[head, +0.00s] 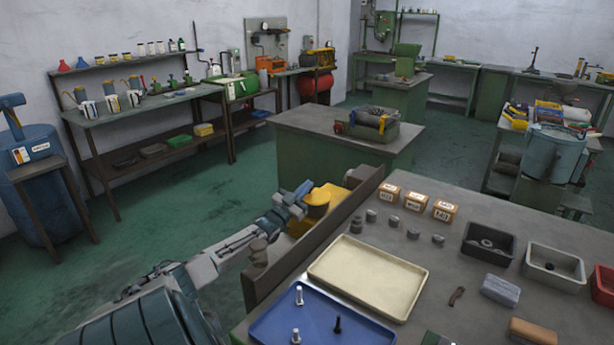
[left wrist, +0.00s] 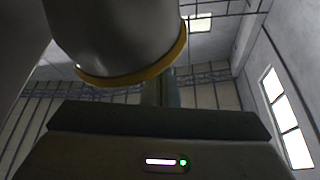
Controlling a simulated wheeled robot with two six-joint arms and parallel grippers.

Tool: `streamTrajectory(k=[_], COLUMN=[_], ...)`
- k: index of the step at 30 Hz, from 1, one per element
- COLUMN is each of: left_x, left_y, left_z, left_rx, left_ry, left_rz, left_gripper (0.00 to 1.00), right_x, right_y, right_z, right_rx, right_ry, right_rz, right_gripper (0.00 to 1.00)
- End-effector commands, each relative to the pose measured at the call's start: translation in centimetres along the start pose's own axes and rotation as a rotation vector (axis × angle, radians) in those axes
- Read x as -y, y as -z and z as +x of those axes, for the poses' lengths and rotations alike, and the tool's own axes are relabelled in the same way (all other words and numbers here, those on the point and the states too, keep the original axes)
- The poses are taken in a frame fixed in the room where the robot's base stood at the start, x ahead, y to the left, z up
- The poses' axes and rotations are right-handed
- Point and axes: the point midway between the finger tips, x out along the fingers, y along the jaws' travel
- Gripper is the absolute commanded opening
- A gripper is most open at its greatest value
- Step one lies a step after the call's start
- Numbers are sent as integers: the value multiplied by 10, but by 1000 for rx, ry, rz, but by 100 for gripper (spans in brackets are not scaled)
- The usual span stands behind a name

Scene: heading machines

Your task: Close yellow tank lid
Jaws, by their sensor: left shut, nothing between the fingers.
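A yellow tank (head: 318,207) with a rounded yellow top stands low behind the dark upright board at the table's left edge. My left gripper (head: 297,203) is at the left side of this yellow top, very close to it; I cannot tell whether it touches. The gripper is shut with nothing held. I cannot tell from the head view whether the lid is raised or down. In the left wrist view a dark grey rounded body with a yellow rim (left wrist: 150,75) fills the upper part, close to the camera. My right gripper is not in view.
The dark board (head: 310,240) runs between the tank and the table. Green floor (head: 190,215) lies free to the left.

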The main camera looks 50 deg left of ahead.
Motion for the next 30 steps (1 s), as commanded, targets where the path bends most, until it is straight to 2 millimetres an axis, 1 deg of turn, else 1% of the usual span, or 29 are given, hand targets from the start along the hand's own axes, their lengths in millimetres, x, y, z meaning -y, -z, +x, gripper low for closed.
streamTrajectory(k=[3,12,22,26,30], left_x=[1,1,1,1,1], left_y=[-3,-4,-5,-5,-6], left_z=[-1,-2,-3,-11,-28], left_rx=[0,1,3,4,7], left_ry=[0,-1,-1,-3,-4], left_rz=[1,2,2,3,3], left_gripper=[0,0,0,0,0], right_x=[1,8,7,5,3], right_y=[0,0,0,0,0], right_z=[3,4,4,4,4], right_rx=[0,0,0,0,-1], right_ry=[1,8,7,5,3], right_rz=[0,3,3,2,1], right_gripper=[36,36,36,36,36])
